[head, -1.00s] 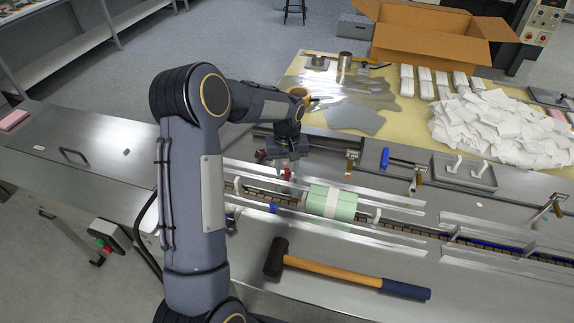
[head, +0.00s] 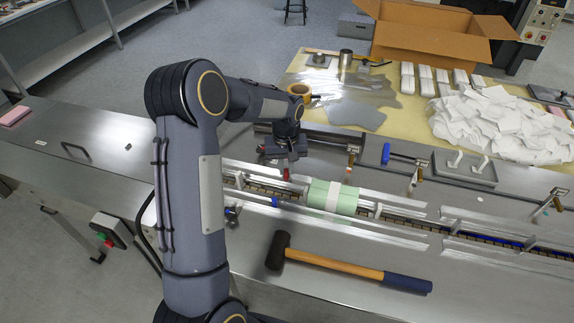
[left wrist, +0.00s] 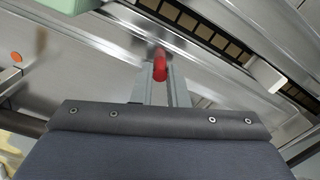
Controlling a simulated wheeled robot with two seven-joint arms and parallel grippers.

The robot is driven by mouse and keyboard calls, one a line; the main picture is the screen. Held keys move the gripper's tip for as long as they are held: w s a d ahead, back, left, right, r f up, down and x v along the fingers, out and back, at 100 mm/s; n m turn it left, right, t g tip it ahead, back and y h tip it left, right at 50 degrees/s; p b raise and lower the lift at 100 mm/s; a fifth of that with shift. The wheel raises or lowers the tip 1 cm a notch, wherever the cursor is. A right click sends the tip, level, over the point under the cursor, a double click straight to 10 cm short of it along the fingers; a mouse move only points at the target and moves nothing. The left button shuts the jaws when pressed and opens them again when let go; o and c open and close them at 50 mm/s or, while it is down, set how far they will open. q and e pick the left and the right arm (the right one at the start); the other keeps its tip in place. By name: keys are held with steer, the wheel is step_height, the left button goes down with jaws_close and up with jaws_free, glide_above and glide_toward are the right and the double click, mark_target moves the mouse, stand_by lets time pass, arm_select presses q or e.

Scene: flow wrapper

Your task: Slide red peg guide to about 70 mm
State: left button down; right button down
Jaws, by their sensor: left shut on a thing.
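The red peg (left wrist: 160,66) of the guide stands between the fingers of my left gripper (left wrist: 160,80) in the left wrist view. In the head view the red peg (head: 286,174) shows just below my left gripper (head: 284,166), at the back side of the conveyor channel. The left gripper is shut on it. The metal guide rail (head: 384,204) runs along the back of the channel. How far the guide stands from the channel in millimetres cannot be read. My right gripper is not in view.
A green pack with a white band (head: 333,196) lies in the channel right of the gripper. Blue pegs (head: 385,153) sit on other guides. A mallet (head: 345,266) lies in front on the steel deck. A grey tray (head: 464,168) and white packets (head: 500,127) are at the back right.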

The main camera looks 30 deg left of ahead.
arm_select(q)
steer(key=c, duration=1.9)
jaws_free()
steer(key=shift+w, duration=0.3)
steer(key=o, duration=0.5)
steer(key=shift+s, duration=0.1)
steer(key=shift+c, duration=0.2)
step_height(320, 180, up, 7)
steer(key=shift+r+b, duration=0.2)
steer(key=shift+b, duration=0.15)
steer(key=shift+r, duration=0.2)
